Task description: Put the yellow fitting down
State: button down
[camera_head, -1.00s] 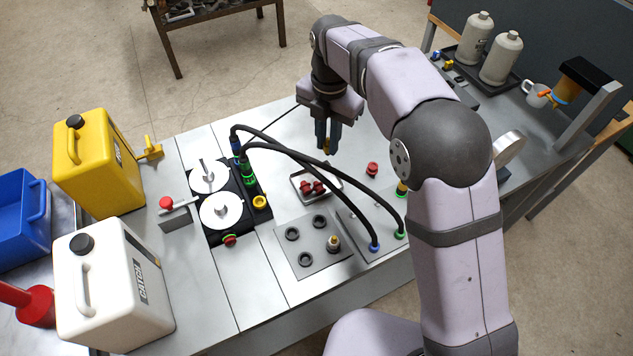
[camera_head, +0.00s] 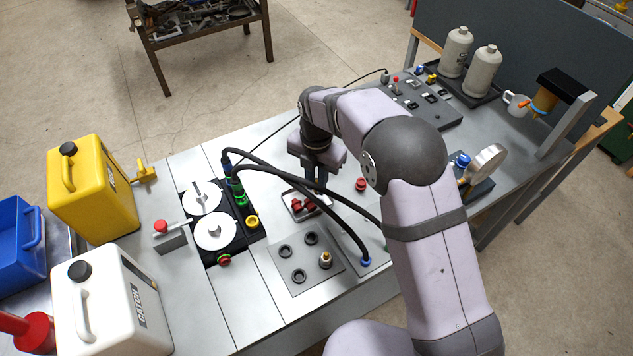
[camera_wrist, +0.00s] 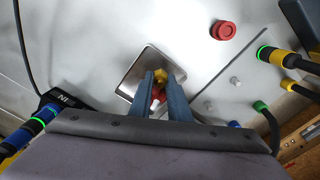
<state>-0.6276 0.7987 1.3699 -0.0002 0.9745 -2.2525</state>
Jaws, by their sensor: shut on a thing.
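My gripper (camera_wrist: 160,82) is shut on the yellow fitting (camera_wrist: 160,75), which shows between the fingertips in the wrist view. The fitting is over the small metal tray (camera_wrist: 146,57); whether it touches the tray floor I cannot tell. A red part (camera_wrist: 156,96) lies in the tray close by the fingers. In the head view my gripper (camera_head: 317,192) is at the tray (camera_head: 289,207), which holds red caps (camera_head: 304,205). The fitting is hidden there behind the fingers and a hose.
Two black hoses arch close past the gripper. A plate with round sockets (camera_head: 299,277) and a brass fitting (camera_head: 326,260) lies in front. A black block with white discs (camera_head: 215,231) stands left.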

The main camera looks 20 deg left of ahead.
aim_at(316, 182)
jog(key=shift+f, duration=0.6)
jog(key=shift+f, duration=0.15)
jog(key=c, duration=1.7)
grip_release()
jog(key=shift+o, duration=0.2)
notch_tip(316, 182, up, 12)
jog(key=b, duration=0.3)
jog(key=shift+r+b, duration=0.2)
jog(key=shift+b, duration=0.1)
